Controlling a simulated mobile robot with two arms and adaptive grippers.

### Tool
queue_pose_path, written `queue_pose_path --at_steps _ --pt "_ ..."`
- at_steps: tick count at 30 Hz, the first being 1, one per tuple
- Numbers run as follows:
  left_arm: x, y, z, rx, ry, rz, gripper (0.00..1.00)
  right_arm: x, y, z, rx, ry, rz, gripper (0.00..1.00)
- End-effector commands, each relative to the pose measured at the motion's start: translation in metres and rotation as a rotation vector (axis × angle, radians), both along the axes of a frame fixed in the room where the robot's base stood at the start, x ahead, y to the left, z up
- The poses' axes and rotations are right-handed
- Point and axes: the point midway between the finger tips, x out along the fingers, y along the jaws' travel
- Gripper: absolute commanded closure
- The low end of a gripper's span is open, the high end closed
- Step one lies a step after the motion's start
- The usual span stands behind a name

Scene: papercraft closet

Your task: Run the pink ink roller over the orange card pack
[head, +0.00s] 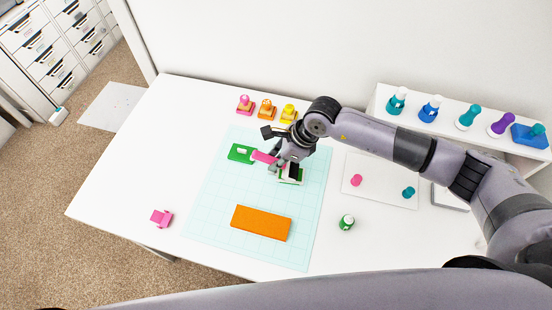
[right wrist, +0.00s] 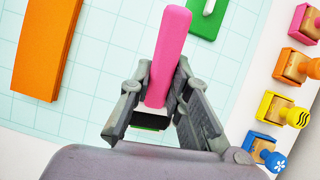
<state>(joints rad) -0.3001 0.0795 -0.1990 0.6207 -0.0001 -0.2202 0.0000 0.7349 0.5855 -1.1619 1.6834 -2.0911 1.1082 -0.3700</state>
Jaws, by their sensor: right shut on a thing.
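The orange card pack (head: 262,223) lies flat on the pale cyan grid mat (head: 215,205), towards its front. It also shows at upper left in the right wrist view (right wrist: 45,45). My right gripper (head: 279,158) is shut on the pink ink roller (head: 264,157), behind the pack. In the right wrist view the roller's pink handle (right wrist: 168,45) sticks out between the fingers of my right gripper (right wrist: 158,92). The roller's lower end is mostly hidden by the fingers; a dark and green edge shows below it. My left gripper is not in view.
A green piece (head: 241,153) lies left of the gripper; a green-edged white piece (head: 291,177) is just below it. Stamps (head: 267,110) line the back edge. A pink block (head: 161,218) is at left, a green bottle (head: 346,223) at right. The mat around the pack is clear.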

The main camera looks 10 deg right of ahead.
Motion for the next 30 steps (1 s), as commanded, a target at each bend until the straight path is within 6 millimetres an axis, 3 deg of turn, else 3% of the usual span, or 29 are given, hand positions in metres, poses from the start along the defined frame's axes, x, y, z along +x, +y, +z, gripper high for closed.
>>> queue_pose_path --at_steps 30 --pt "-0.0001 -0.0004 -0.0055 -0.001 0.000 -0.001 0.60 -0.0005 -0.0005 -0.0026 -0.002 0.002 0.000 1.00"
